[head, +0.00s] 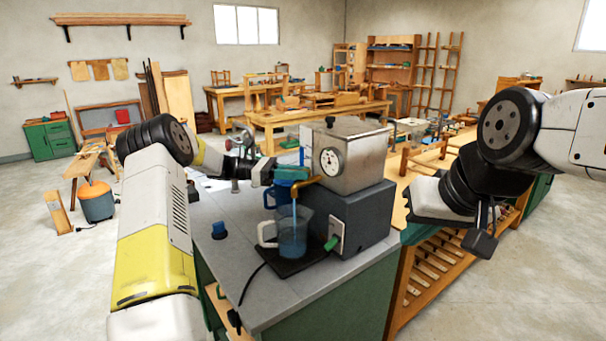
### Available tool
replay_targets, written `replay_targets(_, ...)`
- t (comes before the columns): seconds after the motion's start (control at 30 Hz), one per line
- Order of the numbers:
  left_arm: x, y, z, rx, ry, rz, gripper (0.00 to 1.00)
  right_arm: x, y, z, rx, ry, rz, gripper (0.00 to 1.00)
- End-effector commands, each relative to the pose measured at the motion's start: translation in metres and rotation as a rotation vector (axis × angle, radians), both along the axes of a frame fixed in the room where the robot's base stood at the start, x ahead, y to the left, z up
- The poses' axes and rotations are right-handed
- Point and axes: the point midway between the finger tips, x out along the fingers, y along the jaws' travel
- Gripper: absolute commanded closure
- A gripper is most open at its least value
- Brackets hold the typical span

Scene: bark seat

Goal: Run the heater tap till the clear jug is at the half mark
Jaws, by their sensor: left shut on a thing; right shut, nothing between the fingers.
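The metal heater (352,155) with a round dial stands on a grey base on the bench. Its brass tap (306,186) points down over the clear jug (293,236). A thin blue stream runs from the spout into the jug. The jug stands upright on a black tray (289,263), white handle to the left, with blue water in its lower part; I cannot make out the half mark. My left gripper (268,172) is shut on the teal tap handle (291,173) above the spout. My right gripper (483,240) is shut and empty, away to the right.
A small blue object (219,230) sits on the grey bench top (262,296) at the left. A black cable crosses the bench front. A slatted wooden workbench (432,270) adjoins at the right.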

Motion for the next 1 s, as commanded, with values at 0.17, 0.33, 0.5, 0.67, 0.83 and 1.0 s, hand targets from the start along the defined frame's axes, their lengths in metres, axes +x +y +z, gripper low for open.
replay_targets(0.17, 0.0, 0.001, 0.0, 0.0, 0.0, 0.003, 0.74, 0.0, 0.0, 0.0, 0.0, 0.0, 0.0, 1.0)
replay_targets(0.33, 0.0, 0.001, 0.0, 0.0, 0.0, 0.002, 0.58, 0.0, 0.0, 0.0, 0.0, 0.0, 0.0, 1.0)
replay_targets(0.5, 0.0, 0.0, 0.0, 0.0, 0.0, 0.001, 0.58, 0.0, 0.0, 0.0, 0.0, 0.0, 0.0, 1.0)
replay_targets(0.67, 0.001, 0.009, 0.0, 0.0, -0.001, 0.003, 0.58, 0.0, 0.0, 0.0, 0.0, 0.0, 0.0, 1.0)
replay_targets(0.83, 0.004, 0.037, 0.0, 0.0, -0.002, 0.004, 0.58, 0.0, 0.0, 0.0, 0.0, 0.0, 0.0, 1.0)
replay_targets(1.0, 0.006, 0.064, 0.0, 0.0, -0.002, 0.004, 0.58, 0.0, 0.0, 0.0, 0.0, 0.0, 0.0, 1.0)
